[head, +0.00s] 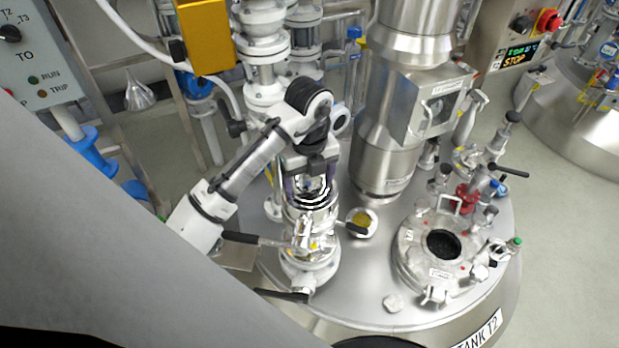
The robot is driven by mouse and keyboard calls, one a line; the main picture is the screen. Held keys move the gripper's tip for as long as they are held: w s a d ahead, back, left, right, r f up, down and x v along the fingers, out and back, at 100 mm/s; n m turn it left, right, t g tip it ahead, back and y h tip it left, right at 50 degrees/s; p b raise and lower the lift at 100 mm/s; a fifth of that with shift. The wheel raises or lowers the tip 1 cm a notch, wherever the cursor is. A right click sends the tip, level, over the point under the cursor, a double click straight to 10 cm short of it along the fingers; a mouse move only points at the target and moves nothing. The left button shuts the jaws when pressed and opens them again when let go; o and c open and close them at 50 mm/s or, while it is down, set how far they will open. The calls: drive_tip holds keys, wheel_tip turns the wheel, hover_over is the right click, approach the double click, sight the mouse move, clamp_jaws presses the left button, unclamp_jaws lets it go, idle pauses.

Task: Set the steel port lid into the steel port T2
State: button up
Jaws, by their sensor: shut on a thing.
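My gripper (311,180) points down over the left part of the tank top, shut on a small shiny steel piece, which looks like the steel port lid (315,193). The jaws hide much of the lid. Directly below it is an upright steel fitting (311,222) with a round rim, clamp parts and side handles; it appears to be the steel port T2. The lid is at or just above its rim; I cannot tell whether they touch. The opening is hidden from this view.
White piping (262,60) stands behind my arm. Bare steel lies in front.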

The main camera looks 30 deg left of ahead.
drive_tip(key=shift+s+d+f, duration=0.1)
drive_tip(key=shift+s+f, duration=0.05)
drive_tip(key=shift+f, duration=0.4)
drive_tip(key=o, duration=1.2)
wheel_tip(320, 180, up, 15)
